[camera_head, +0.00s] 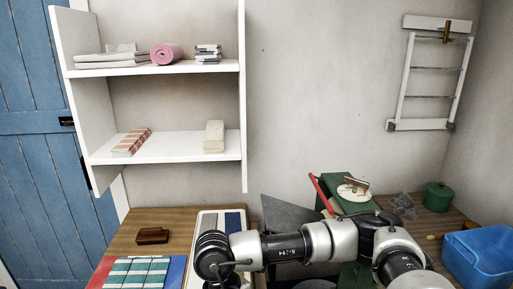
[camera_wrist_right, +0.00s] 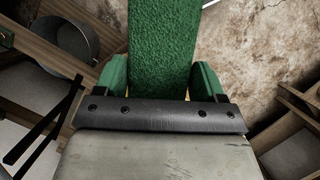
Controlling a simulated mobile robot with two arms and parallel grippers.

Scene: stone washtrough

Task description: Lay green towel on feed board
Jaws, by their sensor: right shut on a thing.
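In the right wrist view the green towel (camera_wrist_right: 163,45) is a rough, textured strip running from the top edge down to my right gripper (camera_wrist_right: 160,88). The gripper is shut on it, with green finger parts on both sides. In the head view my right arm reaches in from the lower right toward the left; its gripper and the towel are not clearly visible there. A dark grey slanted panel (camera_head: 285,213) stands behind the arm, beside a green block with a red bar; I cannot tell whether it is the feed board. My left gripper is not in view.
A striped teal cloth (camera_head: 138,272), a brown brush-like block (camera_head: 152,236) and a white-edged tray (camera_head: 206,220) lie on the left of the wooden top. A blue basin (camera_head: 480,255) and green pot (camera_head: 438,196) stand right. White shelves (camera_head: 155,146) hang above.

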